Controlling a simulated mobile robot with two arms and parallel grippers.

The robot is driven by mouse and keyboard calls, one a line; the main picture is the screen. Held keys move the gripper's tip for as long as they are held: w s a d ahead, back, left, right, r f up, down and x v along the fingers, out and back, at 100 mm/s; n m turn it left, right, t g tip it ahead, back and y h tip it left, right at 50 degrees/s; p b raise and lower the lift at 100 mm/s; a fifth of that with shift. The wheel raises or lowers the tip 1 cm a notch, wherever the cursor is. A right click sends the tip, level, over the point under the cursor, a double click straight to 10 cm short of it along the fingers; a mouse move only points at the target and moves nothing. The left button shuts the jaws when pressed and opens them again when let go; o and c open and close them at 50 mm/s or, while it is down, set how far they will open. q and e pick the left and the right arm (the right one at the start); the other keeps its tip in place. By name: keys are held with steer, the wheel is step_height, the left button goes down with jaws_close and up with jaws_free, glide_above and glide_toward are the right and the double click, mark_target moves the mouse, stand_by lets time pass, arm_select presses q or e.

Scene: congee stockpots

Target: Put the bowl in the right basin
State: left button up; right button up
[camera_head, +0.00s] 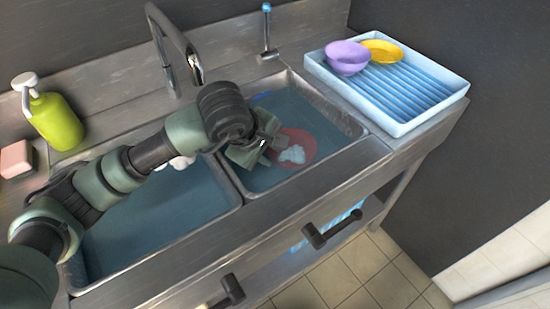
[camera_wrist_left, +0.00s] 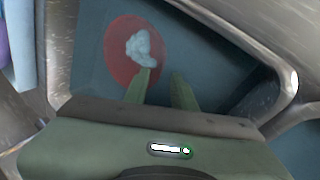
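A round red dish (camera_head: 294,148) with a white lump on it lies in the right basin (camera_head: 345,121), apparently under the bluish water. It also shows in the left wrist view (camera_wrist_left: 122,66). I cannot tell how deep the dish is. My left gripper (camera_head: 268,147) is over the right basin, just left of the dish. In the left wrist view its two green fingers (camera_wrist_left: 161,85) stand apart with nothing visible between them. The left fingertip overlaps the white lump in that view; I cannot tell if they touch. A purple bowl (camera_head: 346,57) sits on the drying tray. My right gripper is not in view.
The white and blue drying tray (camera_head: 420,92) also holds a yellow dish (camera_head: 381,50). The left basin (camera_head: 150,225) holds water and lies under my left arm. A faucet (camera_head: 172,45) rises behind the basins. A green soap bottle (camera_head: 55,120) and pink sponge (camera_head: 16,159) stand left.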

arm_select(q)
steer(key=shift+v, duration=1.95)
